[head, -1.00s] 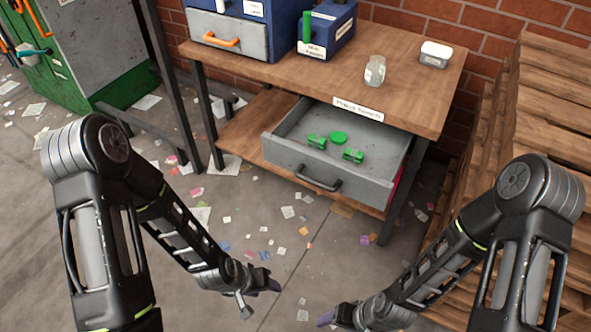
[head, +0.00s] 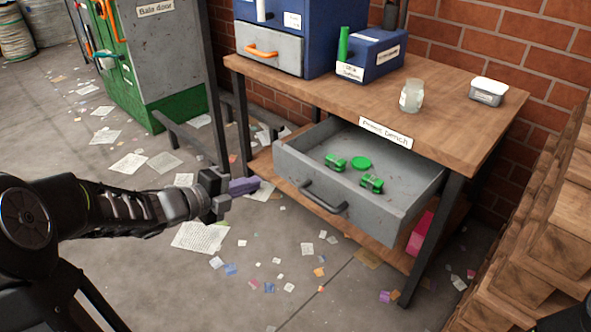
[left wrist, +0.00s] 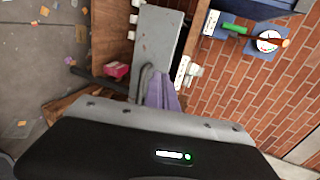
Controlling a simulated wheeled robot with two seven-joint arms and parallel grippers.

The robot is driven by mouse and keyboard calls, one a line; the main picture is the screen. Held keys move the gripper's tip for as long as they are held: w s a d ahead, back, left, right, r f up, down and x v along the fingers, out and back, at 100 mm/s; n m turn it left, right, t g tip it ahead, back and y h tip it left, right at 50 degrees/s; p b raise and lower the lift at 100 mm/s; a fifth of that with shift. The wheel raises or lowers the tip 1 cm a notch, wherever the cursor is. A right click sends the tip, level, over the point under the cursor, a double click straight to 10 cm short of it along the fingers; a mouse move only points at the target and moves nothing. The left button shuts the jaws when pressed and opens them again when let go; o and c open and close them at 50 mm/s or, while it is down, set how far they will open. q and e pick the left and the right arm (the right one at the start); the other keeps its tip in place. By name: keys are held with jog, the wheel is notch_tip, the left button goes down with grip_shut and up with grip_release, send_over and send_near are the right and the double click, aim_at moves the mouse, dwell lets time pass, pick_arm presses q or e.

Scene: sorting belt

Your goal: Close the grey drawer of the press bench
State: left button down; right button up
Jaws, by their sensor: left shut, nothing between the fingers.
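The grey drawer (head: 300,178) of the press bench (head: 440,85) is pulled out below the worktop in the head view. It has a dark bar handle (head: 323,198) on its front and holds a few small green pieces (head: 371,183). My left gripper (head: 246,186) is shut and empty, with purple fingertips, to the left of the drawer front and apart from it in the picture. In the left wrist view the purple fingers (left wrist: 162,95) overlap the grey drawer in the picture; I cannot tell whether they touch. My right gripper is not in view.
On the worktop are a blue box with a small grey drawer (head: 272,54), a blue bin (head: 370,58), a glass jar (head: 412,95) and a small tub (head: 488,91). Wooden pallets (head: 545,215) stand at the right. Paper scraps litter the open floor in front.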

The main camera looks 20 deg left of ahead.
pick_arm(q)
jog(key=shift+w, duration=0.1)
jog(key=b, duration=0.3)
send_near(301, 165)
jog(key=x, duration=0.5)
jog(key=shift+f, duration=0.4)
jog(key=shift+w+d+r, duration=0.1)
jog(key=shift+w+d, duration=0.15)
jog(key=shift+w, duration=0.4)
jog(key=shift+w, duration=0.1)
